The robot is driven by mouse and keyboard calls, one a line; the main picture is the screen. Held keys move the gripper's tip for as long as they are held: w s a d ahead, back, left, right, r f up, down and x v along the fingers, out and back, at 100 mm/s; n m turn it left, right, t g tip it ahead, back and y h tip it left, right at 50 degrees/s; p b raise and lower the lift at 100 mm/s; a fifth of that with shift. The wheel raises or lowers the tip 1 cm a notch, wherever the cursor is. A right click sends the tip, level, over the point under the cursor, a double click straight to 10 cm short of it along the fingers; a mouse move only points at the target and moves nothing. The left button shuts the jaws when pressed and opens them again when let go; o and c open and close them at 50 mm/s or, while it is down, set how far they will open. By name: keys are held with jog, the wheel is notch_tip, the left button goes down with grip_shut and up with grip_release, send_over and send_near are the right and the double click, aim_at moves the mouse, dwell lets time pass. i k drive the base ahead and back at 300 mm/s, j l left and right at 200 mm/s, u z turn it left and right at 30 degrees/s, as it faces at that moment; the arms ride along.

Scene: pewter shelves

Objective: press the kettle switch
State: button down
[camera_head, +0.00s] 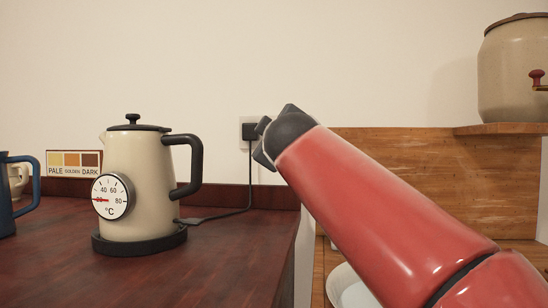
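A cream kettle (145,168) with a black lid, black handle and round dial stands upright on a black base (120,247) on the dark red counter. A small dark tab (188,221) sticks out low on the kettle's right side, below the handle; I cannot tell whether it is the switch or part of the cord. My gripper (262,143) is dark and sits at the end of my red arm, right of the kettle in the picture and apart from its handle. Its fingers are small and partly hidden by the wrist, so their opening is unclear.
A cord (236,208) runs from near the kettle's base to a wall plug (249,131). A blue mug (24,198) and a colour card (75,162) are at left. A wooden shelf (505,128) holds a crock (512,75). A white plate (345,284) lies below my arm.

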aim_at(190, 221)
jog(key=k+l, duration=0.15)
jog(key=k, duration=0.85)
